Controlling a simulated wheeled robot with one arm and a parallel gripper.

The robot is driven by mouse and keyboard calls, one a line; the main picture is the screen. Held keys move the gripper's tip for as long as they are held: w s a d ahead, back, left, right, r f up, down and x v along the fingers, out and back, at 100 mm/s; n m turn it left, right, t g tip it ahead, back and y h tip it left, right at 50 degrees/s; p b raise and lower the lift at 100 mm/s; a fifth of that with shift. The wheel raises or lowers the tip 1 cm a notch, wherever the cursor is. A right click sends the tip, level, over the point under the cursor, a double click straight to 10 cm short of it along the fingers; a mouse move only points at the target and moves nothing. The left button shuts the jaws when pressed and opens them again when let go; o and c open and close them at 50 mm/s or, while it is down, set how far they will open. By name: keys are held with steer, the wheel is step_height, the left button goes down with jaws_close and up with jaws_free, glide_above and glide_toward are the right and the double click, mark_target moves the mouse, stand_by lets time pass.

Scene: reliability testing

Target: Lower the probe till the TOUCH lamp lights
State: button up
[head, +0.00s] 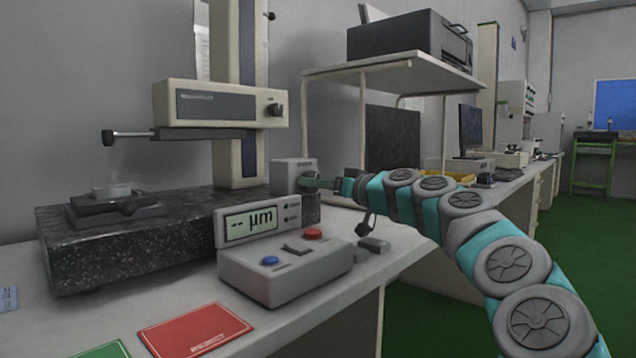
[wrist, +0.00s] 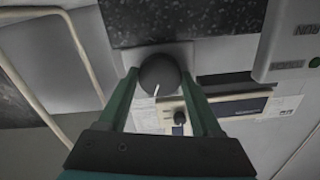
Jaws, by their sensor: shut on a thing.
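The probe (head: 108,138) is a thin arm with a dark tip, reaching left from the cream measuring head (head: 220,104). Its tip hangs apart from and above a pale ring-shaped part (head: 111,190) on a small dark stage (head: 115,209). My gripper (head: 318,184) reaches from the right to a grey box (head: 291,166) beside the column. In the wrist view its green fingers close on both sides of a round black knob (wrist: 160,72) with a white mark. The readout (head: 249,223) shows dashes and "µm". I cannot make out a lit TOUCH lamp.
A grey control box (head: 285,268) with blue and red buttons and a rocker switch stands in front of the readout. A red card (head: 195,332) and part of a green card (head: 104,350) lie at the bench front. A shelf with a printer (head: 408,38) stands behind my arm.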

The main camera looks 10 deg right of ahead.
steer(key=shift+r+m+p, duration=0.1)
steer(key=shift+m+p, duration=6.95)
steer(key=shift+m, duration=2.05)
steer(key=o, duration=1.4)
steer(key=shift+c, duration=0.2)
steer(key=v, duration=0.8)
steer(key=shift+b, duration=0.4)
